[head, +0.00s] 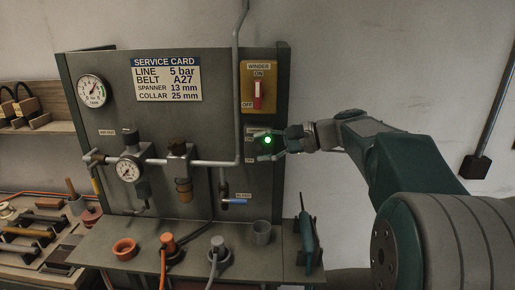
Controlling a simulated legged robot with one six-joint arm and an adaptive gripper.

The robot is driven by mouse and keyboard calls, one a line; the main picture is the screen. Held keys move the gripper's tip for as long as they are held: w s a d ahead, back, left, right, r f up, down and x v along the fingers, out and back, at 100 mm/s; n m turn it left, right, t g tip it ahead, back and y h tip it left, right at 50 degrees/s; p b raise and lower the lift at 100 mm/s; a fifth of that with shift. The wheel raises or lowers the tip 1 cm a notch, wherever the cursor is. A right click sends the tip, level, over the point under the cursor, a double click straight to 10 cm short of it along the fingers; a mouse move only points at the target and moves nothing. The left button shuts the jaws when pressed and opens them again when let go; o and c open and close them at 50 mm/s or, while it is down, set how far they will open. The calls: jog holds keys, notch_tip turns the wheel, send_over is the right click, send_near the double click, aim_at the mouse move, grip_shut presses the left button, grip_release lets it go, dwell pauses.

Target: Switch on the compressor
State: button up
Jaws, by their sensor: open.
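My gripper (269,146) is in front of the right part of the grey panel (220,135), below the yellow switch box. Its fingers are apart and point left, with nothing seen between them. A label behind the gripper is mostly hidden, and so is any switch there, so I cannot tell whether the fingers touch one. The yellow box labelled WINDER (258,72) carries a red lever (257,95) between ON and OFF marks. A round TANK gauge (93,90) is at the panel's upper left.
Below are a pipe with a second gauge (128,170), a blue-handled valve (234,202) and a shelf (190,250) with a grey cup (262,232) and hose fittings. A tool bench (30,265) stands left.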

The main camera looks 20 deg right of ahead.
jog(key=v, duration=1)
jog(key=shift+d, duration=0.25)
jog(key=s+a+f+n+g+h, duration=0.25)
jog(key=s+a+f+h, duration=0.35)
jog(key=s+a+f, duration=0.35)
jog(key=s+f+n+t+h, duration=0.1)
jog(key=s+f+n+h, duration=0.5)
jog(key=s, duration=0.7)
notch_tip(320, 180, down, 4)
jog(key=shift+s+a+r+n+h, duration=0.25)
jog(key=shift+a+n+h, duration=0.2)
jog(key=shift+n, duration=0.8)
